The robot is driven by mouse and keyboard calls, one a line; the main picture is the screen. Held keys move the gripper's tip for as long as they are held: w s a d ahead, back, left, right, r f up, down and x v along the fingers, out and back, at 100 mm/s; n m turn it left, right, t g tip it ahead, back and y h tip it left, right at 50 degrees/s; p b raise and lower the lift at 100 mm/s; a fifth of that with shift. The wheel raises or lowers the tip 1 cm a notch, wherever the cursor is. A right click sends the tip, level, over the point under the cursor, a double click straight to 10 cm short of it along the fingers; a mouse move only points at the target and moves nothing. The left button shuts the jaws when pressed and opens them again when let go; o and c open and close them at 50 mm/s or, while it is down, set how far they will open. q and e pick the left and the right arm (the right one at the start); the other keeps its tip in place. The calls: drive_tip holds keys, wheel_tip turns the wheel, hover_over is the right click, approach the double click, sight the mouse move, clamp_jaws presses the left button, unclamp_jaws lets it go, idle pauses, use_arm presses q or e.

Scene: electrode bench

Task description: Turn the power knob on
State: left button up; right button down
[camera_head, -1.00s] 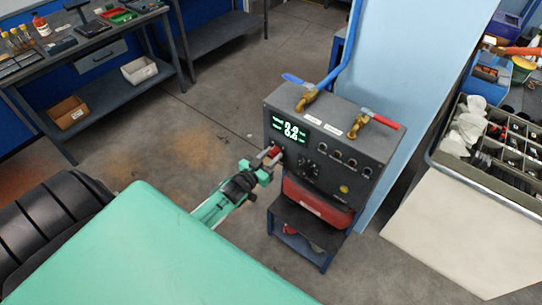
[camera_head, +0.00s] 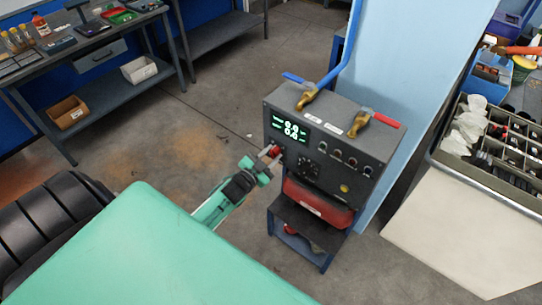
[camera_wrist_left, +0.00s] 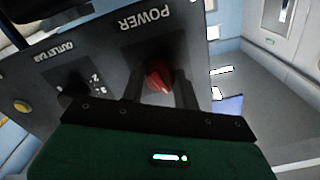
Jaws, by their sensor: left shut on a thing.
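The dark control box (camera_head: 345,125) stands on a small stand, with a lit green display (camera_head: 290,128) at its upper left. The red power knob (camera_head: 276,151) sits below the display, and it also shows in the left wrist view (camera_wrist_left: 158,77) under the upside-down word POWER. My left gripper (camera_head: 268,157) reaches it from the lower left and is shut on it, one finger on each side. The fingers hide part of the knob in the head view. The knob's exact setting is hard to read. My right gripper is not in view.
Two valves with a blue handle (camera_head: 292,78) and a red handle (camera_head: 385,121) top the box. A black dial (camera_head: 308,167) and a yellow button (camera_head: 344,188) are on its front. A red container (camera_head: 318,205) sits beneath. Open floor lies left of it.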

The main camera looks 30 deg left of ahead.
use_arm(q)
drive_tip(key=m, duration=0.3)
drive_tip(key=shift+f+m+b, duration=0.1)
drive_tip(key=shift+m+b, duration=0.3)
drive_tip(key=m+b, duration=0.1)
drive_tip(key=m, duration=0.1)
drive_tip(key=shift+m, duration=0.4)
drive_tip(key=m+b, duration=0.1)
drive_tip(key=m, duration=0.3)
drive_tip(key=shift+m+b, duration=0.55)
drive_tip(key=shift+m, duration=0.45)
drive_tip(key=o, duration=1)
drive_tip(key=shift+s, duration=0.1)
